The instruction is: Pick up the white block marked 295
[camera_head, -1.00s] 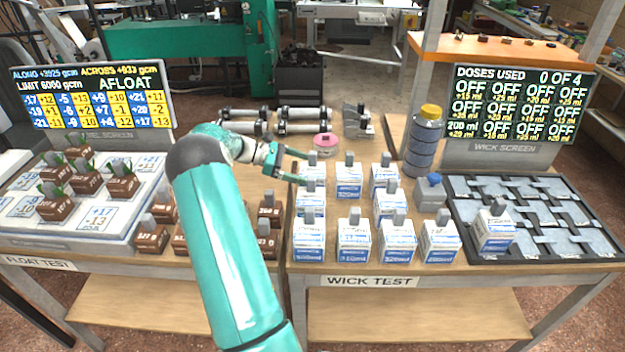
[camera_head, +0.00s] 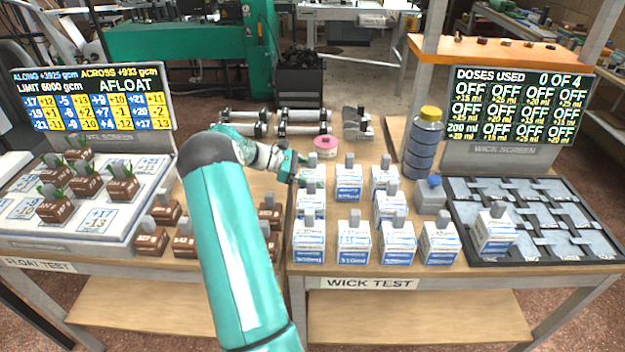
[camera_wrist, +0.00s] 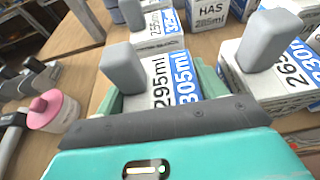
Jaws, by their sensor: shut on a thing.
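The white block marked 295 (camera_wrist: 165,90) has a grey plug on top and a blue strip reading 305ml. In the wrist view it sits between the two pale green fingers of my gripper (camera_wrist: 158,84), which is shut on it. In the head view my gripper (camera_head: 297,168) is at the back-left block (camera_head: 313,178) of the white group, partly covering it. The block looks upright and still at table height; I cannot tell whether it touches the table.
Several white blocks stand close by, including one marked 265 (camera_wrist: 280,85). A pink round thing (camera_head: 326,143) is just behind. A blue-lidded container (camera_head: 431,192), bottle (camera_head: 423,145) and dark tray (camera_head: 560,258) are right. Brown blocks (camera_head: 152,240) stand left.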

